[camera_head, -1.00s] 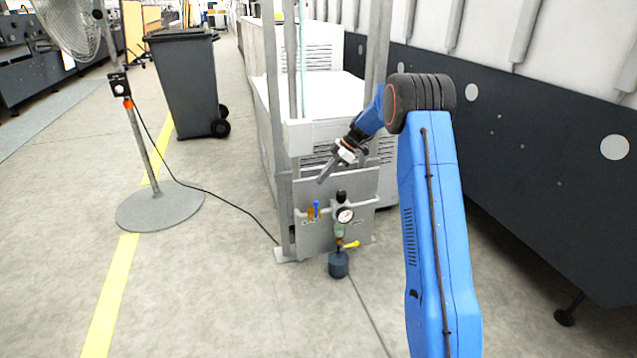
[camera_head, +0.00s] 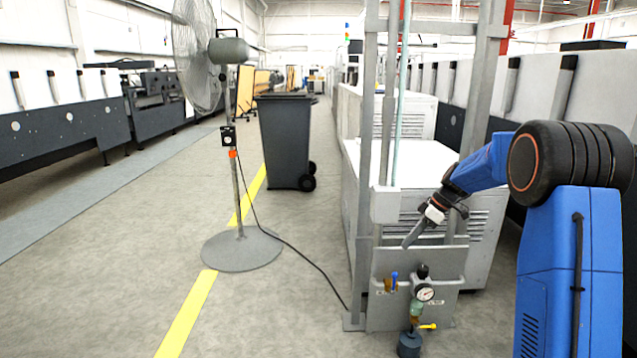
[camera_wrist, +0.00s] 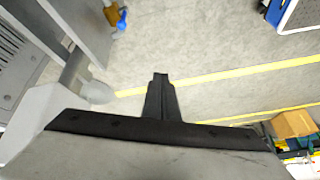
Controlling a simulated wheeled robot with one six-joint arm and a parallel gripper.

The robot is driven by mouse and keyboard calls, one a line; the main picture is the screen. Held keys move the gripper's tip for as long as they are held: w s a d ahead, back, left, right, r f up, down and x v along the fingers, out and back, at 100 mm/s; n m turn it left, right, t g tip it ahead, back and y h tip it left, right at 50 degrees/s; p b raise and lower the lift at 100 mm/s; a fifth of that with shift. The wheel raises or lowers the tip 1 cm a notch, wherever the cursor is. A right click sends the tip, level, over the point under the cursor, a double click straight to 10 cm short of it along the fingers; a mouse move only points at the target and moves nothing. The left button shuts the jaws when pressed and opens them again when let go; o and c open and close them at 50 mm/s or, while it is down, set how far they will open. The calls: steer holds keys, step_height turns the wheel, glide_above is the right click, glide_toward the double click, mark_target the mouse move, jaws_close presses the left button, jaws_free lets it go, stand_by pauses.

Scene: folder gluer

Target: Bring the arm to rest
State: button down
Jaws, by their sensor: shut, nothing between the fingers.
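My gripper (camera_head: 411,241) is at the end of my blue arm, in the right part of the head view. It points down and to the left, just in front of the metal frame and above its grey plate (camera_head: 455,263). In the wrist view the dark fingers (camera_wrist: 160,84) are together with nothing between them. The gripper appears apart from the plate, but I cannot tell the exact gap.
A pressure gauge (camera_head: 424,292) with a yellow-handled valve (camera_head: 428,326) sits on the plate below my gripper. A metal post (camera_head: 365,150) stands close by. A pedestal fan (camera_head: 240,251) and grey bin (camera_head: 287,140) stand left. Floor between is clear, with a cable.

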steer(key=s+a+r+m+t+h, duration=0.1)
steer(key=s+a+r+m+h, duration=0.3)
steer(key=s, duration=0.9)
steer(key=s+d+r+m+y, duration=0.1)
steer(key=s+r+m, duration=0.2)
steer(key=s+r, duration=0.75)
steer(key=s+f+m+t+h, duration=0.1)
steer(key=s+f+m, duration=0.2)
steer(key=s, duration=1)
steer(key=s+d+f+m+t+h, duration=0.1)
steer(key=s+f, duration=0.5)
steer(key=s, duration=0.7)
steer(key=shift+s+d+m+t+h, duration=0.2)
steer(key=shift+m+t+h, duration=0.3)
steer(key=shift+m, duration=0.7)
